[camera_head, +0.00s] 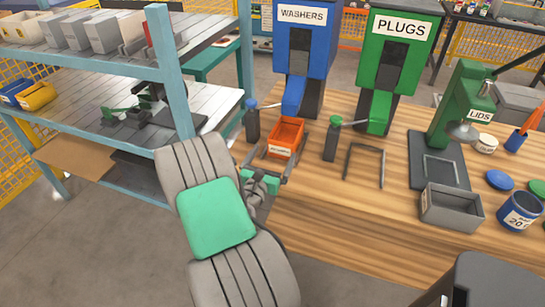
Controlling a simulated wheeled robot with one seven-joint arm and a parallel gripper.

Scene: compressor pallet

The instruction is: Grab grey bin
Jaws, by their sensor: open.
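A grey open-topped bin (464,214) sits on the wooden table at the right, near its front edge. It looks empty. Several other grey bins (103,35) stand in a row on the top shelf at the upper left. My gripper (262,184) is at the table's left end, just in front of an orange bin (285,136) and well to the left of the grey bin on the table. My arm partly hides the gripper. It is open, and I see nothing held in it.
The wooden table (330,215) carries a blue washers dispenser (305,40), a green plugs dispenser (395,55) and a green lids press (460,110). An empty U-shaped frame (365,148) lies between. A blue can (519,212) stands right of the grey bin.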

